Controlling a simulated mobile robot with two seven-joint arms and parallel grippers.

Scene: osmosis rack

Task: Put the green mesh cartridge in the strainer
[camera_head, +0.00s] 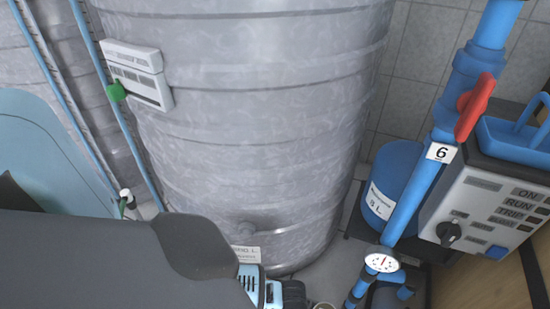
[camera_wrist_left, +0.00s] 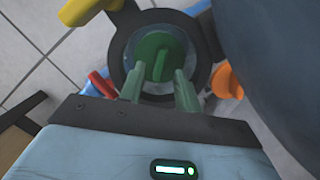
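In the left wrist view, a round green piece (camera_wrist_left: 152,46) with a raised grip bar sits inside a dark ring (camera_wrist_left: 119,50). It looks like the green mesh cartridge in the strainer opening, but its mesh is not visible and I cannot tell how deep it sits. My left gripper (camera_wrist_left: 158,82) is open, its two green fingers apart and pointing at the ring. The grip bar appears between the fingertips, with no visible contact. In the head view the ring and green piece are hidden, and my dark arm covers the lower left. My right gripper is not in view.
Yellow (camera_wrist_left: 88,10), red (camera_wrist_left: 97,85) and orange (camera_wrist_left: 227,82) handles stand around the ring. In the head view, a large grey tank (camera_head: 250,110) fills the middle. A blue pipe with a red valve handle (camera_head: 474,105) and a control box (camera_head: 485,210) stand right.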

